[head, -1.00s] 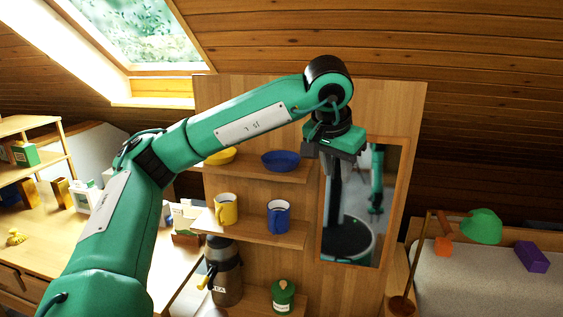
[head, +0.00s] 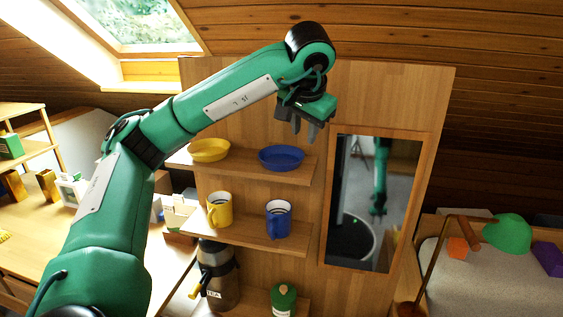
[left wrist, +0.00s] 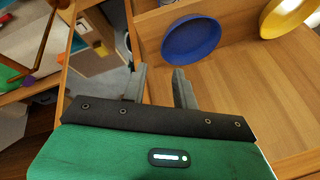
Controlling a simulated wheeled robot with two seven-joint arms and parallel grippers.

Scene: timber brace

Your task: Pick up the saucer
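Two saucers rest on the upper shelf: a blue saucer (head: 282,157) towards its right end and a yellow saucer (head: 209,150) to the left. In the left wrist view the blue saucer (left wrist: 191,39) is beyond the fingers, and the yellow saucer (left wrist: 287,14) is partly cut off at the top right. My left gripper (head: 305,132) is above and slightly right of the blue saucer, pointing down. Its fingers (left wrist: 158,86) are apart with nothing between them. My right gripper is seen in neither view, apart from an unclear green arm reflected in the mirror.
The upper shelf (head: 240,174) is fixed to a wooden panel beside a framed mirror (head: 374,205). Below, a yellow mug (head: 220,209) and a blue mug (head: 278,219) stand on the middle shelf. A flask (head: 219,275) and a green jar (head: 284,300) stand lower.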

